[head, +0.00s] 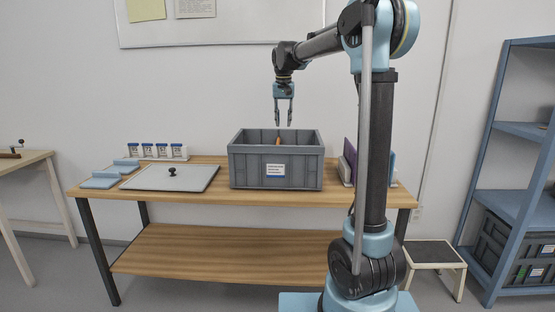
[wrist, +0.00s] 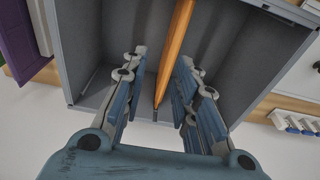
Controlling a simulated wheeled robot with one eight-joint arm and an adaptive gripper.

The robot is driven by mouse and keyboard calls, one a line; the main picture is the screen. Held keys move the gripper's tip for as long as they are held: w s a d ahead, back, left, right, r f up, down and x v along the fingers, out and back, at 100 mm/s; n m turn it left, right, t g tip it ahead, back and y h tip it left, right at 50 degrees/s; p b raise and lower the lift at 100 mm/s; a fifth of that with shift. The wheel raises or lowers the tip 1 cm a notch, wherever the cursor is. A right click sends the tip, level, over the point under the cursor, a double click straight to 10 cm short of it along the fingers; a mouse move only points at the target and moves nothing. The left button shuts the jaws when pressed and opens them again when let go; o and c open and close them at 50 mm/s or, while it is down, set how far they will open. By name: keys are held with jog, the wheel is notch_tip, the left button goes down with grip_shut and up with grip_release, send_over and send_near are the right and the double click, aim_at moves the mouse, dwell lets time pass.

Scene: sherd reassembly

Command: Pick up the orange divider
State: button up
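The orange divider (wrist: 173,52) stands inside the grey crate (wrist: 239,62) in the wrist view, seen edge-on as a narrow strip. In the head view only a small orange bit of it (head: 278,141) shows above the crate's far inside. The crate (head: 241,170) sits on the wooden table with a white label on its front. My gripper (head: 284,124) hangs above the crate, pointing down, with its fingers apart. In the wrist view the open fingers (wrist: 158,92) lie to either side of the divider's line, with nothing between them gripped.
A grey lid with a black knob (head: 193,179) lies left of the crate on the table (head: 222,197). A purple panel (head: 350,158) stands right of the crate. A shelf (head: 520,130) is at the far right.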

jog(key=w+a+f, duration=0.1)
jog(key=w+f, duration=0.1)
jog(key=f, duration=0.6)
jog(key=w+a+f, duration=0.1)
jog(key=w+f, duration=0.2)
jog(key=f, duration=0.6)
jog(key=shift+a+f, duration=0.15)
jog(key=shift+a, duration=0.15)
grip_shut()
